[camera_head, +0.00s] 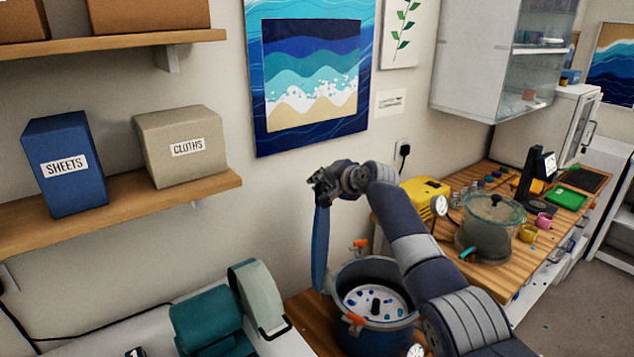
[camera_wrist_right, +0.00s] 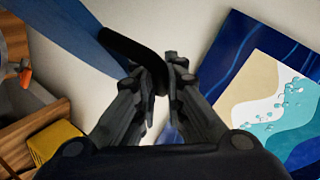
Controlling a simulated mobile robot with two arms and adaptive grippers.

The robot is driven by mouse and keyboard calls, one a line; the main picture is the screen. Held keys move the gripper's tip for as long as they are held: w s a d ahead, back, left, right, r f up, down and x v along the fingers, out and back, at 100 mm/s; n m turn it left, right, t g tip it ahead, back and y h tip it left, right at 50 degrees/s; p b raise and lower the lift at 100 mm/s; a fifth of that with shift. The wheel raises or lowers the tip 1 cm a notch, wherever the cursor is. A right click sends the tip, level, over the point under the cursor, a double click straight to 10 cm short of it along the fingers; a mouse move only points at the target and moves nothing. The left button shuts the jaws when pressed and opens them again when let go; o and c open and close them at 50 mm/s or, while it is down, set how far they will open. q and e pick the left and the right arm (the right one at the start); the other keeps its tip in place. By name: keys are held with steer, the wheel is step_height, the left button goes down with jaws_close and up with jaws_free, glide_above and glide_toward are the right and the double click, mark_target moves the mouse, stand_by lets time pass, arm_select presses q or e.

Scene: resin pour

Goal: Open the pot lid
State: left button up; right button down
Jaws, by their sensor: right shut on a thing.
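The pot (camera_head: 385,343) is dark blue and stands at the bottom centre of the head view. Its top is uncovered and blue spots show on its pale inside, with a dark post in the middle. My right gripper (camera_head: 322,183) is raised above and left of the pot. In the right wrist view it (camera_wrist_right: 163,75) is shut on the black handle (camera_wrist_right: 132,48) of the blue lid (camera_wrist_right: 68,32). In the head view the lid (camera_head: 320,250) hangs upright, nearly edge-on, left of the pot and apart from it. My left gripper is out of view.
Orange clamps (camera_head: 355,319) sit at the pot's rim. A teal machine (camera_head: 208,322) stands at lower left. A yellow box (camera_head: 426,197), a glass-lidded vessel (camera_head: 490,235) and small cups (camera_head: 528,233) are on the wooden bench at right. A shelf (camera_head: 120,212) juts from the wall.

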steer(key=c, duration=1.7)
jaws_free()
steer(key=shift+d, duration=0.1)
steer(key=shift+o, duration=0.2)
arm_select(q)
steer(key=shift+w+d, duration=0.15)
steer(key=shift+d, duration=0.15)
arm_select(e)
steer(key=v, duration=1.2)
steer(key=shift+r, duration=0.1)
